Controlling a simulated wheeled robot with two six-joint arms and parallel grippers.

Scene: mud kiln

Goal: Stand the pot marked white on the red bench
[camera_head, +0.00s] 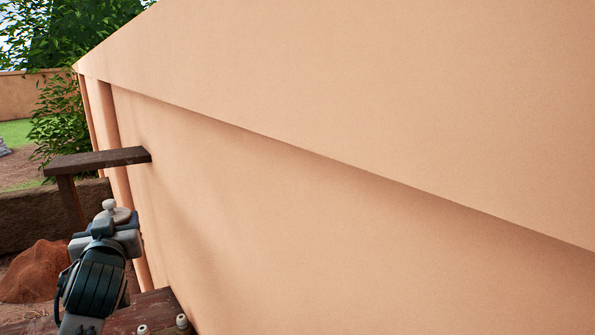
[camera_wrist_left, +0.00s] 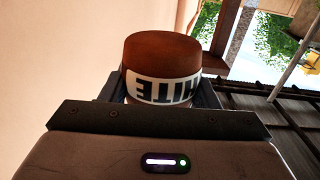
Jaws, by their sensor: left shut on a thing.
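My left gripper (camera_head: 112,226) is shut on a pot, next to the wall in the head view. Only the pale lid and knob of the pot (camera_head: 110,209) show above the jaws there. In the left wrist view the pot (camera_wrist_left: 162,55) is reddish brown with a white label. Its dark letters are upside down in that picture and end in "HITE". A dark reddish-brown plank bench (camera_head: 97,160) stands beyond the gripper, against the wall; its top looks empty. I cannot tell for sure that it is the red bench. My right gripper is out of view.
A large tan wall (camera_head: 320,200) fills the right side. A reddish-brown surface (camera_head: 150,312) lies below the gripper, with small pale knobs (camera_head: 182,320) at its edge. A reddish mound (camera_head: 35,272) and a low brown wall (camera_head: 30,218) are at the left.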

